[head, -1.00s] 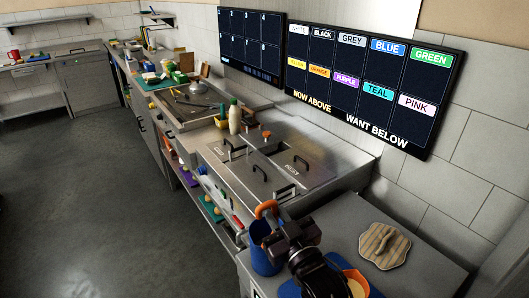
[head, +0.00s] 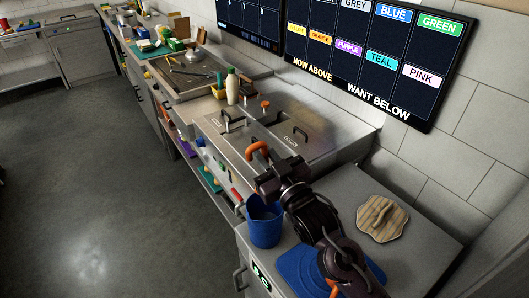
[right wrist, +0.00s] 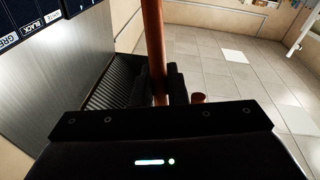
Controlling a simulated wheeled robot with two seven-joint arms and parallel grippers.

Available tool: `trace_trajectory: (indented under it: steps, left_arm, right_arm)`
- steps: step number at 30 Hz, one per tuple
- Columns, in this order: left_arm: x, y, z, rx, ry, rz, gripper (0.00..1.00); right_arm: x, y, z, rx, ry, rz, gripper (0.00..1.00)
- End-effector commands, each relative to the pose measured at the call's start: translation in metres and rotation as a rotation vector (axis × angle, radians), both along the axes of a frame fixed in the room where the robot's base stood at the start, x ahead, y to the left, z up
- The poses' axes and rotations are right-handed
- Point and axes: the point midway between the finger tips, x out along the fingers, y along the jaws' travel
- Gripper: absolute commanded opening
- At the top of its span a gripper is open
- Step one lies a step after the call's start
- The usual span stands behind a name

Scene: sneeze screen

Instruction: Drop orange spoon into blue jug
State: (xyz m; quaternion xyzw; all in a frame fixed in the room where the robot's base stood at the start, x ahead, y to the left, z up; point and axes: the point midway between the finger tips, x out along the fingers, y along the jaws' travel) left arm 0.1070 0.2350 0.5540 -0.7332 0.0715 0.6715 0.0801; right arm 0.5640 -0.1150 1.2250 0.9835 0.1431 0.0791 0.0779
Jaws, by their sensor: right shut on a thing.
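My right gripper (head: 268,186) is shut on the orange spoon (head: 258,149), whose curved orange end sticks up past the fingers. In the right wrist view the spoon's orange-brown shaft (right wrist: 154,45) rises from between the dark fingers (right wrist: 158,88). The blue jug (head: 265,226) stands upright on the near counter, open at the top. In the head view the gripper and spoon appear just above and behind the jug's rim, apart from it; the exact height is hard to tell. My left gripper is not in view.
A blue mat (head: 298,268) lies right of the jug, partly under my arm. A striped board (head: 382,218) lies farther right. The steel lidded unit (head: 262,140) is behind. The counter's front edge is close to the jug. Label screens (head: 375,60) hang on the wall.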

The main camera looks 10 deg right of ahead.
Motion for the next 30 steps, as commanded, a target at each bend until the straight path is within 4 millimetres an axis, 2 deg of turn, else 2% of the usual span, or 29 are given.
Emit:
trace_trajectory:
  steps: [18, 30]
  left_arm:
    - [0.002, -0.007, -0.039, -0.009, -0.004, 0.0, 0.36]
    - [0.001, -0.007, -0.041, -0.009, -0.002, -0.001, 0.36]
  right_arm:
    - [0.0, 0.0, -0.059, 0.0, 0.0, 0.0, 0.0]
    - [0.0, 0.0, -0.064, 0.0, 0.0, -0.001, 0.0]
